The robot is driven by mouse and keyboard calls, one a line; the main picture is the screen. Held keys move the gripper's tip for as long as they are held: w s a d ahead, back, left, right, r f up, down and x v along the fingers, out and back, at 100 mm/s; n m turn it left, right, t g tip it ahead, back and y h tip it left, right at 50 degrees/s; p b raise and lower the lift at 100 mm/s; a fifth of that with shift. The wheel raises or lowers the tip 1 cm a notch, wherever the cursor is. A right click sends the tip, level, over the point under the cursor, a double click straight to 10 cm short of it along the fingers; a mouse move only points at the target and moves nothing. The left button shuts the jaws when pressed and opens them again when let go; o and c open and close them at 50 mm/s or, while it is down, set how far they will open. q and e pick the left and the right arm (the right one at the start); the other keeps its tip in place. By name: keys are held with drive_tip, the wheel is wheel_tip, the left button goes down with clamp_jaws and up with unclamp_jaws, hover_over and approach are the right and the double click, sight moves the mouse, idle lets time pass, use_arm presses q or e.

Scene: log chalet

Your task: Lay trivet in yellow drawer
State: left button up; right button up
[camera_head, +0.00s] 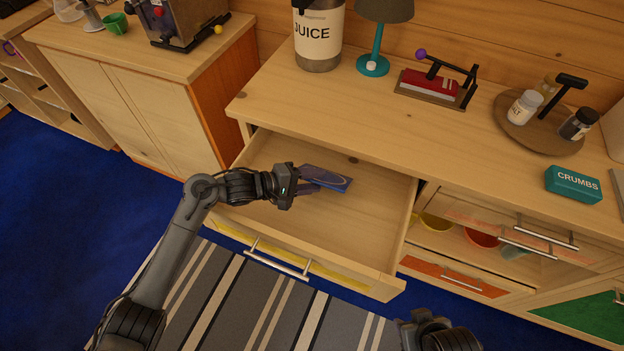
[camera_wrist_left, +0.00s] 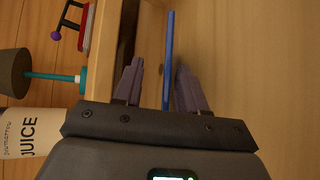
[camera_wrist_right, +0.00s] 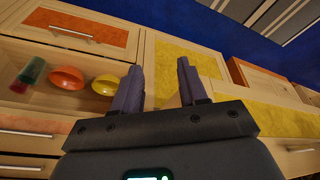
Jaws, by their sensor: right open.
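The trivet (camera_head: 332,181) is a thin blue plate with a pale curved marking, inside the open yellow drawer (camera_head: 375,225). I cannot tell whether it touches the drawer floor. My left gripper (camera_head: 303,181) is inside the drawer at the trivet's left end. In the left wrist view the trivet (camera_wrist_left: 168,60) shows edge-on between the two spread fingers (camera_wrist_left: 158,78), with gaps on both sides. My right gripper (camera_wrist_right: 158,75) is open and empty, in front of the cabinet; only part of its arm shows at the bottom of the head view.
The countertop above holds a juice container (camera_head: 319,40), a teal lamp (camera_head: 374,65), a red block on a stand (camera_head: 430,84), a round wooden tray (camera_head: 555,140) and a crumbs box (camera_head: 573,184). The drawer floor is otherwise clear.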

use_arm(q)
drive_tip(key=shift+r, duration=0.2)
drive_tip(key=v, duration=1.2)
drive_tip(key=shift+r, duration=0.45)
